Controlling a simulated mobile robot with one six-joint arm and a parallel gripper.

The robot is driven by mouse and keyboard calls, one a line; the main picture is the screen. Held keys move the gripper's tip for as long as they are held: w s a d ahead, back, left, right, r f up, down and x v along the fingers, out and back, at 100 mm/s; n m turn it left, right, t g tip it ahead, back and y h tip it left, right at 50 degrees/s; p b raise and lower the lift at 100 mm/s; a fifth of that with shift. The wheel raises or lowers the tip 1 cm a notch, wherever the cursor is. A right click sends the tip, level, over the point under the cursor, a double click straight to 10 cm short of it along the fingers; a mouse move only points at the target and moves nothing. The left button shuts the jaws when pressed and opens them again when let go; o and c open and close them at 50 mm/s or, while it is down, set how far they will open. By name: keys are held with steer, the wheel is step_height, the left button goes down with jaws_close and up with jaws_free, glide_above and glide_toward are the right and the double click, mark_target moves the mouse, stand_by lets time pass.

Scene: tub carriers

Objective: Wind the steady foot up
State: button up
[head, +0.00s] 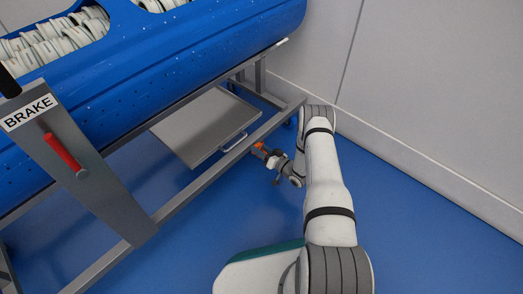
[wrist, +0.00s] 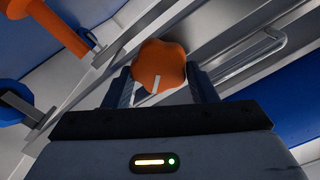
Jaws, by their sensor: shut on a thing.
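An orange lobed knob (wrist: 159,67) with a white mark line sits between the two dark fingers of my gripper (wrist: 163,86) in the wrist view. My gripper is shut on the knob, with a finger on each side. In the head view my gripper (head: 272,160) is low beside the carrier's frame rail, with a bit of orange (head: 258,149) showing at its tip. I cannot make out the foot itself for sure. A separate orange part (wrist: 22,65) shows at the upper left of the wrist view.
The blue tub (head: 180,70) holds several pale parts. A grey tray (head: 208,125) with a handle hangs under it. A post with a BRAKE label (head: 30,112) and red lever (head: 64,153) stands at left. A pale wall (head: 430,100) is at right; blue floor (head: 430,240) is clear.

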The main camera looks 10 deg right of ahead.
steer(key=m, duration=0.6)
steer(key=shift+w+d+f, duration=0.1)
steer(key=shift+w+d, duration=0.15)
steer(key=shift+d, duration=0.1)
steer(key=m, duration=0.6)
steer(key=shift+f, duration=0.2)
steer(key=o, duration=1)
steer(key=shift+a+f, duration=0.1)
steer(key=shift+s, duration=0.1)
steer(key=shift+p+v, duration=1.45)
steer(key=shift+v, duration=2.45)
